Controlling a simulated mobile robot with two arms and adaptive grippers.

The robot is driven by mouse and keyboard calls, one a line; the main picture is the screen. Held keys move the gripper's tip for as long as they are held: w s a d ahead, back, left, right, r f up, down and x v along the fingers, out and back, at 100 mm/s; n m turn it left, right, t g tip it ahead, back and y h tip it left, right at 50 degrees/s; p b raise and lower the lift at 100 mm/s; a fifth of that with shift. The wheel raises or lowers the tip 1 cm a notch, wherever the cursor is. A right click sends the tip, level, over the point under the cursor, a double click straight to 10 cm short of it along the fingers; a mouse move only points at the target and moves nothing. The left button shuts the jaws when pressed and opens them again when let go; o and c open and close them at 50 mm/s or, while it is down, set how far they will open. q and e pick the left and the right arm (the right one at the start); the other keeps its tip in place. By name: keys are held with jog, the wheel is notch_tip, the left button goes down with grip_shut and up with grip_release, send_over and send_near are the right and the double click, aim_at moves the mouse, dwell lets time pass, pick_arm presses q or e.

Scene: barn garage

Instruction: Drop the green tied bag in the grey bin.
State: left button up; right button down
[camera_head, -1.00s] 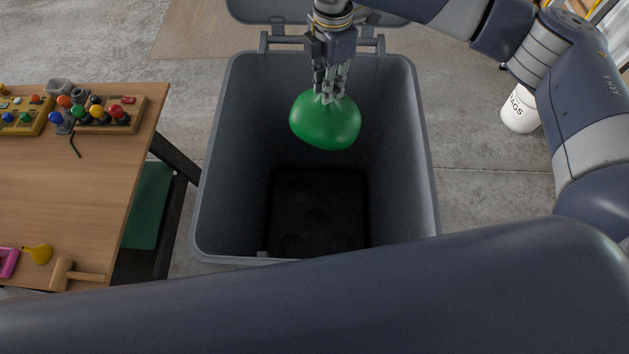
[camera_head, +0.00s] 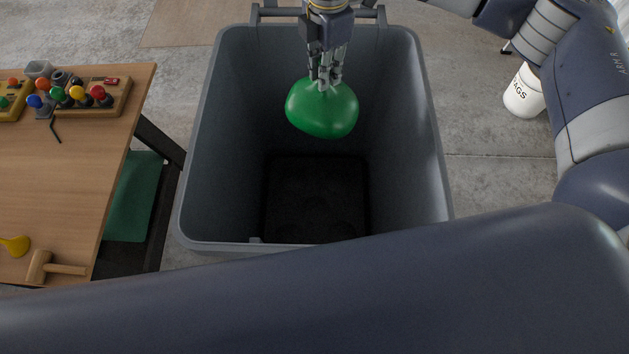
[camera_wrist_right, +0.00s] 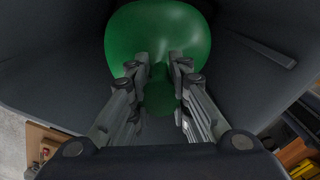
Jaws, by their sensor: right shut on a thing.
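The green tied bag (camera_head: 322,110) hangs by its top from my right gripper (camera_head: 325,82), which is shut on it. The bag is over the open mouth of the grey bin (camera_head: 200,150), towards its far side, with the dark bin floor visible below. In the right wrist view the bag (camera_wrist_right: 160,30) shows beyond the two fingers of the gripper (camera_wrist_right: 158,75), with the grey bin wall (camera_wrist_right: 50,60) around it. My left gripper is not in view.
A wooden table (camera_head: 60,185) stands left of the bin, with colourful knobbed toys, a yellow funnel (camera_head: 15,245) and a wooden mallet (camera_head: 45,268) on it. A white bucket (camera_head: 523,95) stands on the floor at right. My own arm link crosses the front.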

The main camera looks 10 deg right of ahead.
jog(key=shift+r, duration=0.1)
jog(key=c, duration=1.4)
grip_release()
notch_tip(320, 180, up, 12)
